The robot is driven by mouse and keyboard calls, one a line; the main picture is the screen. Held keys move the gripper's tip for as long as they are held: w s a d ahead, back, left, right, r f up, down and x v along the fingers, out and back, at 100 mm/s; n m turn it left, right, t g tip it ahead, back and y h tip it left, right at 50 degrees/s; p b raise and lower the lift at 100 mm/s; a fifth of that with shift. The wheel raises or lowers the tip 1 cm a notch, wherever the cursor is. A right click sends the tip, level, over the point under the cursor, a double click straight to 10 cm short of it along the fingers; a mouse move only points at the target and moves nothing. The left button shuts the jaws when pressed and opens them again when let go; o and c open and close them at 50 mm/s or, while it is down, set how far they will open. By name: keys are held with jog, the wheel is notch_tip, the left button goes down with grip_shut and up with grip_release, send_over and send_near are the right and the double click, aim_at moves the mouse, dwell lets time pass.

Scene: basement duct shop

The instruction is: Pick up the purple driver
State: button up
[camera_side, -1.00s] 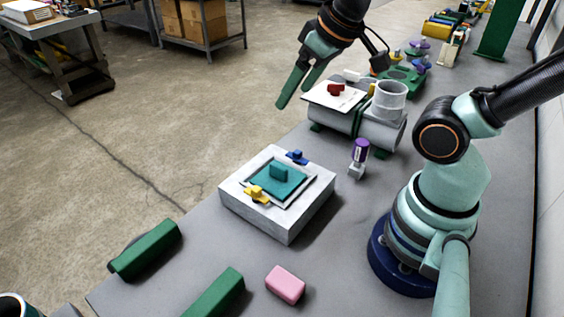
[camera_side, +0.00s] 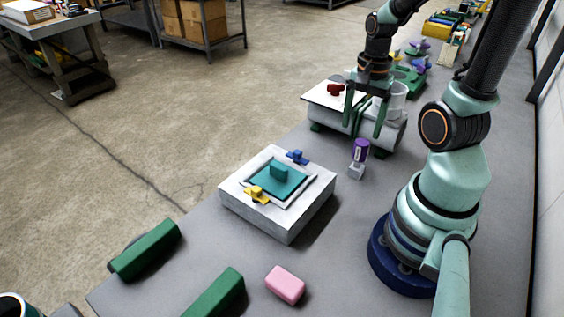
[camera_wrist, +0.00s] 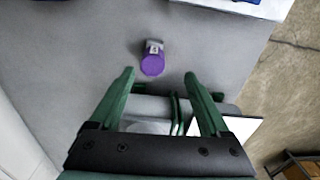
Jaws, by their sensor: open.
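My gripper (camera_side: 364,120) is open and points down, in front of the grey duct piece in the side view. In the wrist view its two green fingers (camera_wrist: 160,75) are spread wide with nothing between them. The gripper is apart from the driver.
A grey duct piece (camera_side: 327,117) with a white sheet (camera_side: 322,95) and a red part on top lies behind the driver. A pale block (camera_side: 264,213) with a teal plate stands to the left. Green blocks (camera_side: 147,249) and a pink block (camera_side: 285,284) lie in front.

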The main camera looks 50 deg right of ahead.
jog(key=shift+s+d+f+m, duration=0.15)
jog(key=shift+s+f+m, duration=0.05)
jog(key=shift+f+m, duration=0.15)
send_over(357, 167)
jog(key=d, duration=0.1)
jog(key=f, duration=0.6)
jog(key=shift+w+f, duration=0.2)
jog(key=shift+w, duration=0.2)
jog(key=shift+s+f, duration=0.15)
jog(key=shift+f, duration=0.8)
jog(key=shift+s+f, duration=0.15)
jog(key=shift+f, duration=1.55)
grip_shut()
